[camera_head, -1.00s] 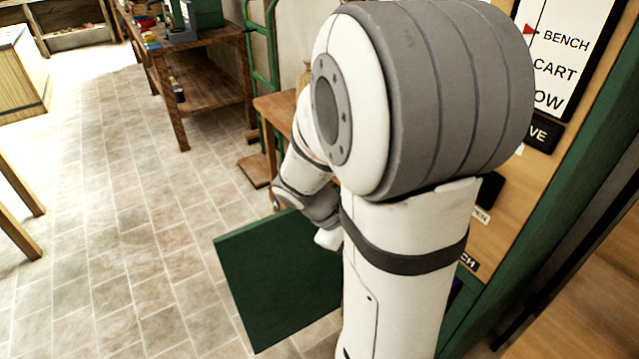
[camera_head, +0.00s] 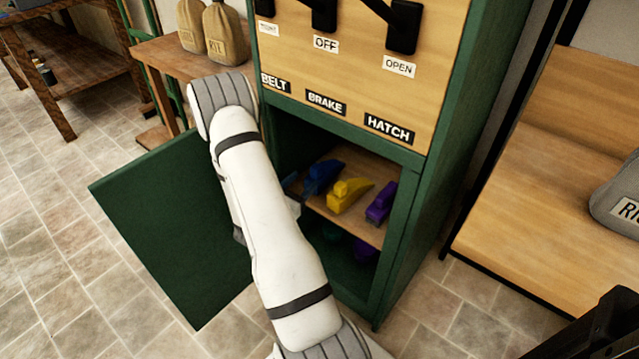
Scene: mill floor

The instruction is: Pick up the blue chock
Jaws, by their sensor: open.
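The blue chock (camera_head: 321,177) sits on the upper shelf (camera_head: 352,225) inside the open green cabinet, at the left of the chocks in clear view. A yellow chock (camera_head: 347,195) is just right of it, and a purple chock (camera_head: 381,204) is further right. My arm reaches up across the left side of the cabinet opening and covers part of the shelf.
The green cabinet door (camera_head: 170,225) stands open to the left. Dark shapes lie in the shadowed lower compartment. Levers and labels such as BRAKE (camera_head: 326,103) are above the opening. A bench with sacks (camera_head: 225,35) is behind left; a wooden bench (camera_head: 540,185) is right.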

